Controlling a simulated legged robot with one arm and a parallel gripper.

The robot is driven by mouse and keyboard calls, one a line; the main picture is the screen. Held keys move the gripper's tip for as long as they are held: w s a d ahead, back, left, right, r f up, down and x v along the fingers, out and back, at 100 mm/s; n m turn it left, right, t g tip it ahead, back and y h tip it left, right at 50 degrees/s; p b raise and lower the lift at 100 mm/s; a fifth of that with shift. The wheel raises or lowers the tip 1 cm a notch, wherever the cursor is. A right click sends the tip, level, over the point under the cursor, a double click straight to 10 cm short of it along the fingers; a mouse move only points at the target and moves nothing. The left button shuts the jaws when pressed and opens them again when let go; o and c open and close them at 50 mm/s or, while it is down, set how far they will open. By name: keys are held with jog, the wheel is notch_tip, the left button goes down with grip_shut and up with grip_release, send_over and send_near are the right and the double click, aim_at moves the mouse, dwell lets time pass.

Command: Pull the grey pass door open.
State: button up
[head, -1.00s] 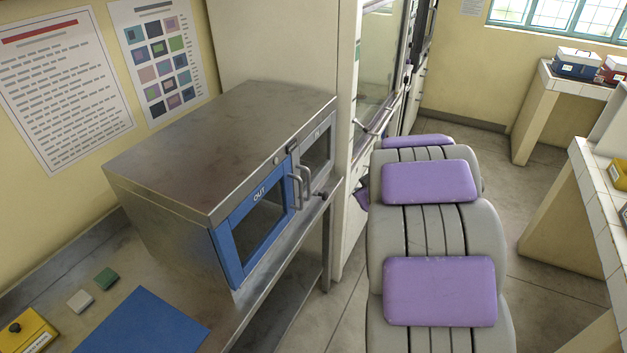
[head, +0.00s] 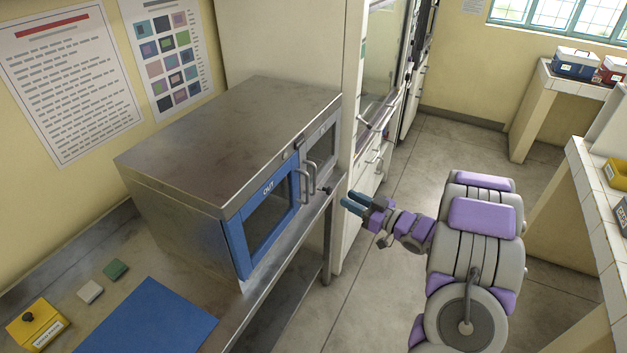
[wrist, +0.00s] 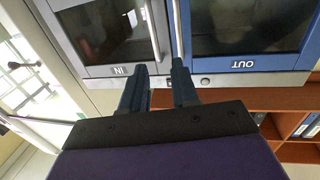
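The grey pass door (head: 321,150) is shut on the right side of the steel pass box's front. It also shows upside down in the wrist view (wrist: 105,38), with the label IN. Its bar handle (head: 313,178) stands beside the handle (head: 300,187) of the blue OUT door (head: 268,218), which is also shut. My gripper (head: 347,203) is in front of the box, to the right of the handles and apart from them. In the wrist view my gripper (wrist: 158,68) is open with nothing between its fingers, near the ends of both handles.
The box stands on a steel bench (head: 250,309) with a blue mat (head: 150,318) and a yellow button box (head: 37,325). A white cabinet with a glass sash (head: 378,55) stands just beyond the box. The floor (head: 380,290) before the bench is clear.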

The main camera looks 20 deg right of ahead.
jog(key=b, duration=0.2)
send_near(315, 180)
jog(key=w, duration=0.4)
jog(key=w+a, duration=0.4)
jog(key=a, duration=0.1)
jog(key=shift+w+b, duration=0.3)
jog(key=shift+w, duration=0.4)
jog(key=shift+w+d+f, duration=0.1)
jog(key=shift+w+d, duration=0.05)
jog(key=shift+d, duration=0.45)
jog(key=shift+a, duration=0.45)
jog(key=c, duration=0.3)
jog(key=shift+c, duration=0.9)
jog(key=shift+d, duration=0.1)
grip_shut()
